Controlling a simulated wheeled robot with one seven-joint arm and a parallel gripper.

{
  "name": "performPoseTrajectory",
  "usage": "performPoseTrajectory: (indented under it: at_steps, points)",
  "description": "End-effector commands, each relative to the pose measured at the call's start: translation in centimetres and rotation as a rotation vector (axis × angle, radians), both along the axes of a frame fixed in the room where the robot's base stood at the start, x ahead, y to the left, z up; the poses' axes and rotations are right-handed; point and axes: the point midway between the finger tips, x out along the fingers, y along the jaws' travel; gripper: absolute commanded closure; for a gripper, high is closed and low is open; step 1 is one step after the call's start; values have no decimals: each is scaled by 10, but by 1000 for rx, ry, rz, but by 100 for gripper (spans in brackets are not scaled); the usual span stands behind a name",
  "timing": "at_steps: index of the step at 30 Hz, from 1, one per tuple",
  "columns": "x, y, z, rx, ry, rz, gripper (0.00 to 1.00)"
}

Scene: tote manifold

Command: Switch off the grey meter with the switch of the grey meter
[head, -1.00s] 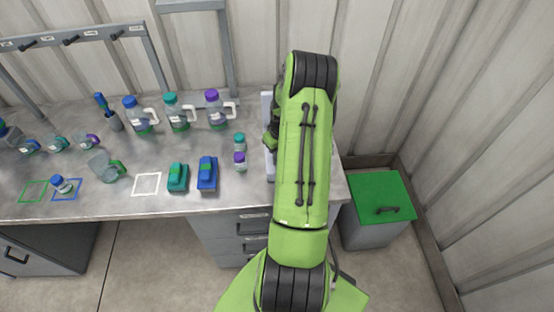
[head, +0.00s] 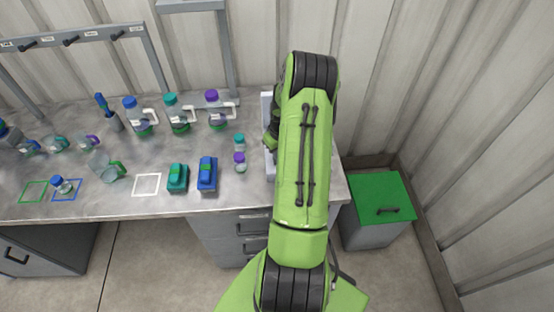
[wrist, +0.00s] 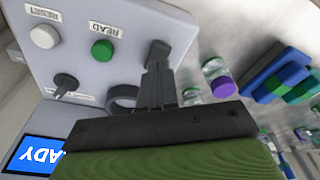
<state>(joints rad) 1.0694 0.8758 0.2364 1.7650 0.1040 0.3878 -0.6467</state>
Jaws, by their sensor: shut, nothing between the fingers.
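The grey meter (wrist: 75,50) is a pale grey panel filling the upper left of the wrist view. It bears a white RESET button (wrist: 44,37), a green READ button (wrist: 102,50), and a dark toggle switch (wrist: 64,84) with a small label beside it. A blue screen (wrist: 36,155) reading "ADY" shows at the lower left. My gripper (wrist: 158,55) is shut and empty, in front of the panel to the right of the switch. Contact with the panel cannot be told. In the head view my arm hides most of the meter (head: 267,110).
A dark ring-shaped part (wrist: 122,96) shows beside my fingers. Small capped jars (head: 239,142), a blue block-like device (head: 207,173) and a teal one (head: 177,177) stand left of the meter. Several handled bottles (head: 178,120) are behind. A green-lidded bin (head: 380,195) stands right of the bench.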

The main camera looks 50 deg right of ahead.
Motion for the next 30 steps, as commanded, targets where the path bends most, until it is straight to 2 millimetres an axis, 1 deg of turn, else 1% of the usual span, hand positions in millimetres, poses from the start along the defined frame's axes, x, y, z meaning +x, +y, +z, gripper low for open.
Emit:
performPoseTrajectory:
  at_steps: [14,30]
  points:
    - [0,0,0,0,0,0,100]
    - [0,0,-8,0,0,0,100]
